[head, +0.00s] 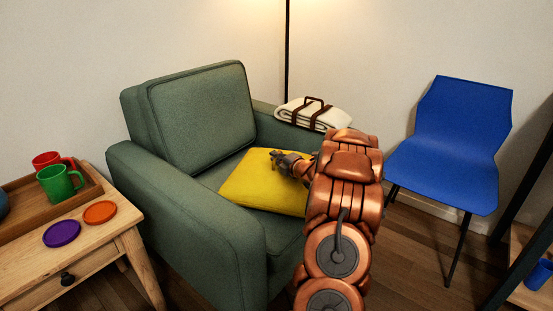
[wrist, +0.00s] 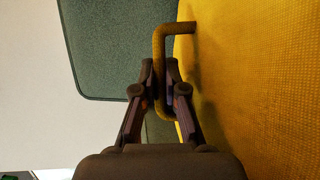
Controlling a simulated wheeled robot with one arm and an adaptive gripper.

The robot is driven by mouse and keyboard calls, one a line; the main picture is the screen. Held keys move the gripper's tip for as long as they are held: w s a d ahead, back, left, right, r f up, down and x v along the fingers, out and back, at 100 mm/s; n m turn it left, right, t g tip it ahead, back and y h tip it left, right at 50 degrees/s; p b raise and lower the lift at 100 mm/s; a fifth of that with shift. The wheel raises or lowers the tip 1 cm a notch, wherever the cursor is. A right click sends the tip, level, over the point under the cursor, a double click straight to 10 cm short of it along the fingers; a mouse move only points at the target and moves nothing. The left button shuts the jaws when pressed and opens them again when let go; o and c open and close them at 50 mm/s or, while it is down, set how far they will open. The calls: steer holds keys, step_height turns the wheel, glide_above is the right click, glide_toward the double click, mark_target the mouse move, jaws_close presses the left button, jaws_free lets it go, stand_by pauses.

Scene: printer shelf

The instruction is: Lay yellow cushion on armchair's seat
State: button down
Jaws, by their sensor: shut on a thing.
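The yellow cushion (head: 252,187) is at the seat of the green armchair (head: 205,113), lying roughly flat. My arm hides its right part, and I cannot tell whether it rests fully on the seat. In the wrist view the cushion (wrist: 262,90) fills the right side, with a yellow-brown handle loop (wrist: 158,68) standing out from it. My gripper (head: 275,158) is at the cushion's back edge. In the wrist view my gripper (wrist: 160,78) is shut on the handle loop. The armchair's backrest (wrist: 118,45) shows behind it.
A folded cream blanket with brown straps (head: 312,113) lies on the armchair's far arm. A wooden side table (head: 95,265) with mugs, a tray and coasters stands at left. A blue chair (head: 450,140) stands at right. A lamp pole (head: 287,50) rises behind the armchair.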

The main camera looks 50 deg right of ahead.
steer(key=shift+f+b, duration=0.3)
steer(key=c, duration=1.2)
jaws_free()
steer(key=shift+r, duration=0.1)
steer(key=shift+r+p, duration=0.2)
steer(key=shift+p, duration=0.15)
steer(key=shift+s+r, duration=0.15)
steer(key=shift+s, duration=0.15)
steer(key=p+v, duration=0.2)
steer(key=v, duration=0.9)
steer(key=shift+s+a, duration=0.15)
steer(key=shift+s, duration=0.05)
